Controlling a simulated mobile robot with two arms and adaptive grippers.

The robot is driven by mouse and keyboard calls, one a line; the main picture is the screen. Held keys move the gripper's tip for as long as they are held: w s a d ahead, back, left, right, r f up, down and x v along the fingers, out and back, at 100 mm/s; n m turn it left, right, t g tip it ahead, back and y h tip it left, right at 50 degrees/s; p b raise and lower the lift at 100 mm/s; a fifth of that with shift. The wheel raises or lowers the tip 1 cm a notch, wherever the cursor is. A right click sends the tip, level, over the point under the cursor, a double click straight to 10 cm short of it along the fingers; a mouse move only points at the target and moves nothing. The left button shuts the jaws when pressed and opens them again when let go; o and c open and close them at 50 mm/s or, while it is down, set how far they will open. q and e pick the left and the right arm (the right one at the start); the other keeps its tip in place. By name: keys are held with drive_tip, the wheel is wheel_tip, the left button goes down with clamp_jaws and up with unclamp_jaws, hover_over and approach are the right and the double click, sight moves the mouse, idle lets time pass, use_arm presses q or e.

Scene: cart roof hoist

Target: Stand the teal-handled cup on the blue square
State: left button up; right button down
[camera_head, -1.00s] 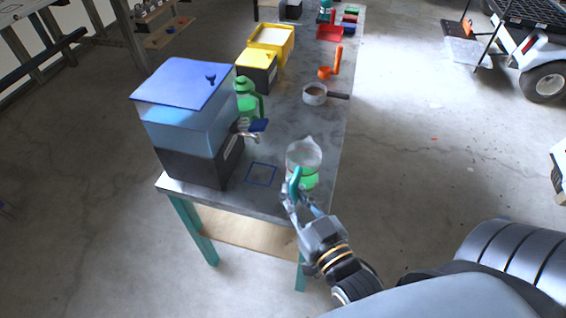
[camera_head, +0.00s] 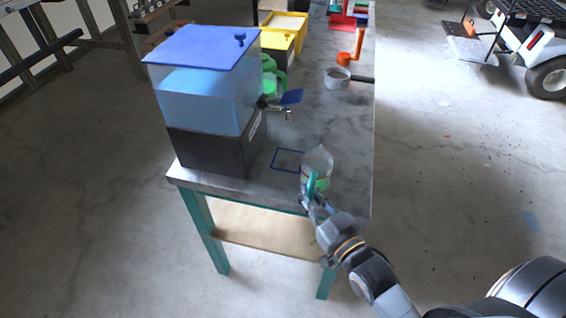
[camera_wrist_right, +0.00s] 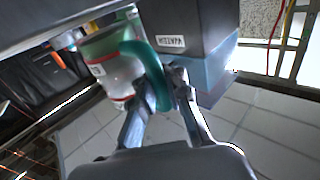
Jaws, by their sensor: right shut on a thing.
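The clear cup (camera_head: 318,160) with the teal handle (camera_head: 312,184) is upright near the front right of the bench. My right gripper (camera_head: 309,197) is shut on the handle from the front; the wrist view also shows the gripper (camera_wrist_right: 160,100) at the teal handle (camera_wrist_right: 148,62), with the cup body (camera_wrist_right: 113,72) beside it. The blue square (camera_head: 275,161) is an outline on the bench top, just left of the cup, which hides part of its right edge. I cannot tell whether the cup touches the bench. My left gripper is not in view.
A water dispenser (camera_head: 208,105) with a blue lid and a tap (camera_head: 285,110) stands left of and behind the square. A green jug (camera_head: 274,78), a small pan (camera_head: 337,78) and yellow bins (camera_head: 287,24) are farther back. The grey bench top (camera_head: 340,120) behind the cup is clear.

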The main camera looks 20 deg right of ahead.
drive_tip(key=w, duration=0.3)
drive_tip(key=w+a, duration=0.1)
drive_tip(key=w, duration=0.5)
drive_tip(key=shift+w+a+p, duration=0.25)
drive_tip(key=shift+w+p, duration=0.05)
drive_tip(key=shift+w+a+r, duration=0.15)
drive_tip(key=shift+w+a, duration=0.05)
drive_tip(key=shift+w, duration=0.9)
drive_tip(key=shift+w+f, duration=0.5)
drive_tip(key=shift+f, duration=0.35)
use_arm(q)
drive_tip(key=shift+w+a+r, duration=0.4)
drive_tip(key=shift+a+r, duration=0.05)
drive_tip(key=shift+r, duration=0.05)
use_arm(e)
drive_tip(key=shift+s, duration=0.1)
drive_tip(key=shift+f, duration=0.1)
drive_tip(key=c, duration=1.8)
unclamp_jaws()
drive_tip(key=shift+f, duration=0.1)
drive_tip(key=o, duration=0.4)
drive_tip(key=shift+o, duration=0.2)
